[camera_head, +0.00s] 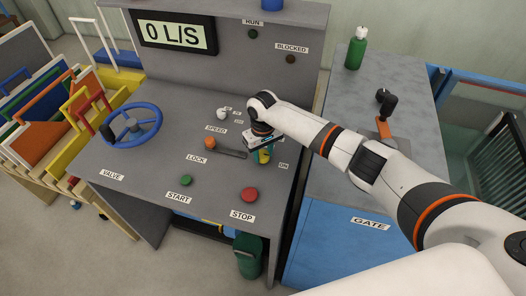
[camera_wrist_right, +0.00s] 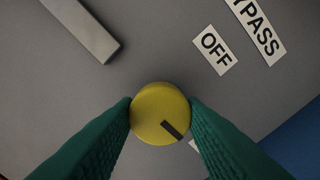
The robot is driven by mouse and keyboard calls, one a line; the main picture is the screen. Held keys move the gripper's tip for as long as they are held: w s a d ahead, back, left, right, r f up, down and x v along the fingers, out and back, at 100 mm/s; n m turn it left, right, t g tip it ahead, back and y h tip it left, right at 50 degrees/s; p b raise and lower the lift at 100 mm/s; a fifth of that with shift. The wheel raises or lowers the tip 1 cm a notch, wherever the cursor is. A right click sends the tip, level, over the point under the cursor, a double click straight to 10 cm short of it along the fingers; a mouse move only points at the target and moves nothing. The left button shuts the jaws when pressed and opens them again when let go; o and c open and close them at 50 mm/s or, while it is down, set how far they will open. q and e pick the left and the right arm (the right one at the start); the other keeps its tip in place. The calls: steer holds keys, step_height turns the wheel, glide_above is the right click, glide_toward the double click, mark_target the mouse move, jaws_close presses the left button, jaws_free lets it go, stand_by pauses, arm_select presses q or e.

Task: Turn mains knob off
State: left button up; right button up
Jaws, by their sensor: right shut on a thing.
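The yellow round mains knob (camera_wrist_right: 158,106) sits on the grey panel between the green fingers of my right gripper (camera_wrist_right: 160,118), which is shut on it. Its dark pointer mark faces the lower right in the wrist view, away from the OFF label (camera_wrist_right: 215,50) and toward a small white label mostly hidden by a finger. In the head view the knob (camera_head: 264,156) shows under my right gripper (camera_head: 262,148), beside the ON label (camera_head: 283,166). The OFF label is hard to make out there. My left gripper is not in view.
A grey bar (camera_head: 232,152) lies left of the knob, with an orange knob (camera_head: 210,143) near it. Green (camera_head: 186,181) and red (camera_head: 249,194) buttons stand in front. A blue valve wheel (camera_head: 133,124) is left. The display (camera_head: 176,33) reads 0 L/S.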

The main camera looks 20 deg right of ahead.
steer(key=n+p, duration=0.1)
steer(key=n, duration=0.3)
steer(key=shift+r, duration=0.1)
steer(key=n, duration=0.4)
steer(key=shift+n, duration=0.4)
steer(key=n, duration=0.8)
steer(key=shift+w+n, duration=0.1)
steer(key=shift+n, duration=0.2)
steer(key=o, duration=1)
